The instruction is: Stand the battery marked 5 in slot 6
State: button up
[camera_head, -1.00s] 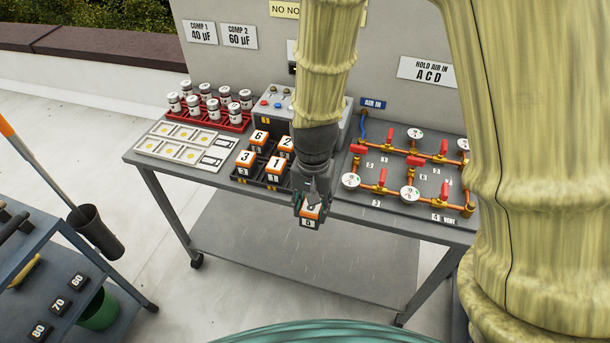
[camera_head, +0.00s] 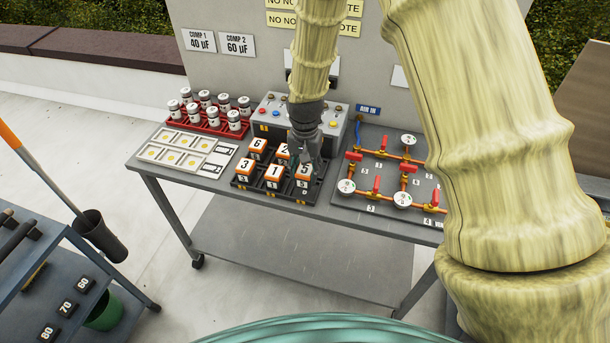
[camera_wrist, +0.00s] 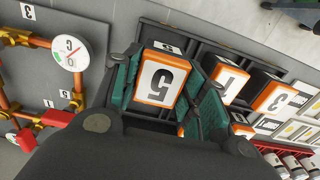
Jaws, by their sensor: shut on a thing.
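The battery marked 5 (camera_head: 304,171) has an orange and white top and a dark body. It is at the front right of the black battery rack (camera_head: 240,183), and I cannot tell whether it is seated or just above. My gripper (camera_head: 304,160) is shut on it from above; in the wrist view the battery (camera_wrist: 161,82) is between the teal fingers (camera_wrist: 165,95). Batteries marked 6 (camera_head: 257,144), 2 (camera_head: 283,150), 3 (camera_head: 245,166) and 1 (camera_head: 273,173) stand in the rack. The slot number under the held battery is not clearly readable.
Red-handled copper pipework with gauges (camera_head: 378,185) lies close to the right. A grey control box (camera_head: 270,117) stands behind the rack. A red rack of white cylinders (camera_head: 205,126) and a pale tray (camera_head: 185,150) are at the left.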

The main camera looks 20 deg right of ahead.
aim_at(305, 179)
jog(key=shift+f+p, duration=0.85)
jog(key=shift+f, duration=0.85)
jog(key=shift+f, duration=0.2)
jog(key=o, duration=1.3)
jog(key=shift+c, duration=0.2)
jog(key=shift+r+b, duration=2.05)
jog(key=shift+r, duration=4.15)
